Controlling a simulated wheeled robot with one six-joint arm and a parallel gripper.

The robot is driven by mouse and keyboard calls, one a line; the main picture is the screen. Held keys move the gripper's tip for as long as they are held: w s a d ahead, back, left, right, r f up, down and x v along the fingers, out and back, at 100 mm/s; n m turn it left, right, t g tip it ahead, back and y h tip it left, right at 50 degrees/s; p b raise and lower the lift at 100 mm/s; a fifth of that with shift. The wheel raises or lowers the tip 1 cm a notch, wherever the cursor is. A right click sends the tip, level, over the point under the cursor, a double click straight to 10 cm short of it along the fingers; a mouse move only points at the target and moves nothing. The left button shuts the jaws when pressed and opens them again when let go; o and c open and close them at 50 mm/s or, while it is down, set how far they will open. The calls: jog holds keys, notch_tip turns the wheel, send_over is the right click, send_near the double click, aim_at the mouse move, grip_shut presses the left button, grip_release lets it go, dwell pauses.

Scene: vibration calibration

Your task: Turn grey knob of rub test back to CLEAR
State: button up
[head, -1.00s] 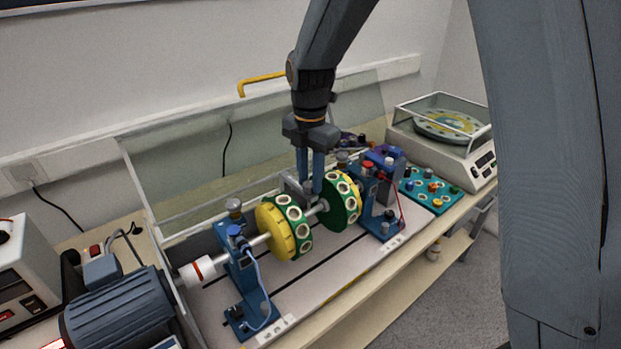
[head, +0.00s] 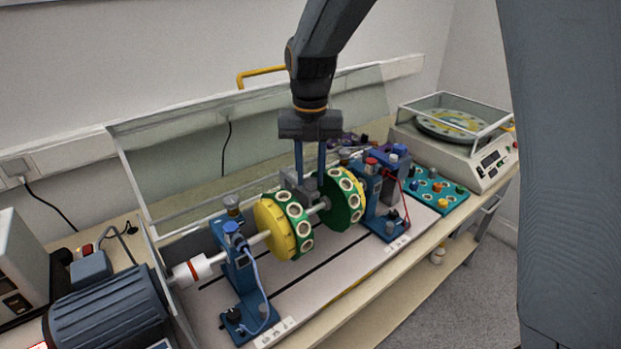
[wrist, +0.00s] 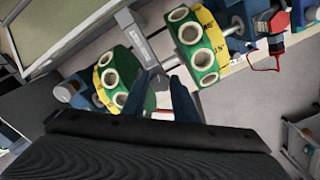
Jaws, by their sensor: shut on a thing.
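A rotor rig has two yellow and green discs, a left one (head: 275,228) and a right one (head: 343,203), on one steel shaft. A grey block (head: 293,183), which seems to belong to the rub test, stands between and behind the discs. It shows as a grey bar (wrist: 138,38) in the wrist view. My gripper (head: 310,178) points down there, and its fingers (wrist: 161,80) also show in the wrist view. They are shut on the grey knob, which is mostly hidden at the fingertips. I cannot read the CLEAR mark.
Blue bearing stands flank the discs, one at left (head: 240,275) and one at right (head: 380,205). A blue motor (head: 110,312) is at front left. A clear guard (head: 190,165) stands open behind. A teal tray (head: 436,190) and a balance (head: 455,150) are at right.

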aim_at(309, 179)
jog(key=shift+w+f+n+b, duration=0.15)
jog(key=shift+n+b, duration=0.75)
jog(key=shift+b, duration=2.35)
jog(key=shift+r+n+b, duration=0.2)
jog(key=shift+n+b, duration=0.2)
jog(key=shift+b, duration=1.1)
jog(key=o, duration=1.1)
jog(key=shift+c, duration=0.2)
jog(key=shift+r+b, duration=0.55)
jog(key=shift+r, duration=3.35)
jog(key=shift+s+a, duration=0.1)
jog(key=shift+s, duration=0.1)
